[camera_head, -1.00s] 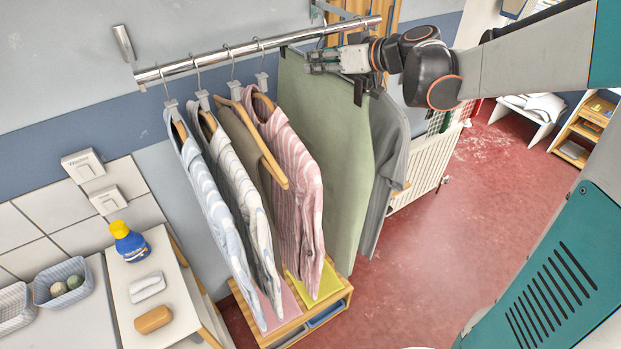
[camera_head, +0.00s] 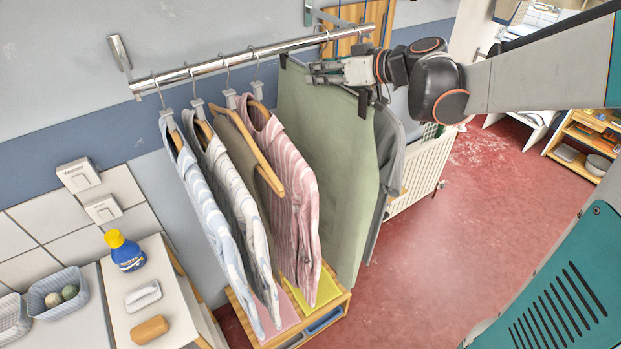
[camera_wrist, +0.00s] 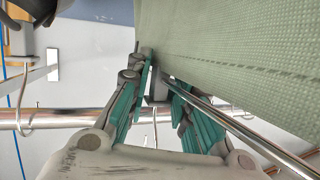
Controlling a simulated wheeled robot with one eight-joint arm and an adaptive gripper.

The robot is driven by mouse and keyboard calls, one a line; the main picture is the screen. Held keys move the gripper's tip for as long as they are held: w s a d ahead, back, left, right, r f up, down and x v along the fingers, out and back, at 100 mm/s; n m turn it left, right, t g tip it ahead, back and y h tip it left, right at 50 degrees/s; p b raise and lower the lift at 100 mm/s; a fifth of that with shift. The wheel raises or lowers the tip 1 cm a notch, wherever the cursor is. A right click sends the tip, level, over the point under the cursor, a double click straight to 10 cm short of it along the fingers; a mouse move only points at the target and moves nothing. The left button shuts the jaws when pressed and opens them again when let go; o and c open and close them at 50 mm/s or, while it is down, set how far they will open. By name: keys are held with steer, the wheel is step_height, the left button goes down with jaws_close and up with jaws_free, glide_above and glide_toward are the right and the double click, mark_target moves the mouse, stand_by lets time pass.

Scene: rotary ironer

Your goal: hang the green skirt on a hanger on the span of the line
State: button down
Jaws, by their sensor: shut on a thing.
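The green skirt (camera_head: 325,150) hangs open and flat from a clip hanger, with a dark clip (camera_head: 363,103) at its near top corner. My gripper (camera_head: 313,73) is shut on the hanger's grey middle piece, just below the metal line (camera_head: 215,63). In the wrist view, the fingers (camera_wrist: 155,85) close on that piece. The hanger's chrome bar (camera_wrist: 235,125) slants to the lower right, the skirt (camera_wrist: 240,45) is above it, and the line (camera_wrist: 70,119) runs across behind. I cannot tell whether the hanger's hook is around the line.
Several shirts, including a pink striped one (camera_head: 287,170), hang on the line left of the skirt. A grey shirt (camera_head: 388,150) hangs close behind it on the right. A wooden stand (camera_head: 343,305) is below, and a radiator (camera_head: 420,172) is behind.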

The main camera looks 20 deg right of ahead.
steer(key=shift+s+d, duration=0.2)
steer(key=shift+s, duration=0.55)
steer(key=shift+s+d, duration=0.25)
steer(key=shift+s, duration=0.45)
steer(key=shift+s+d, duration=0.2)
steer(key=shift+s, duration=0.55)
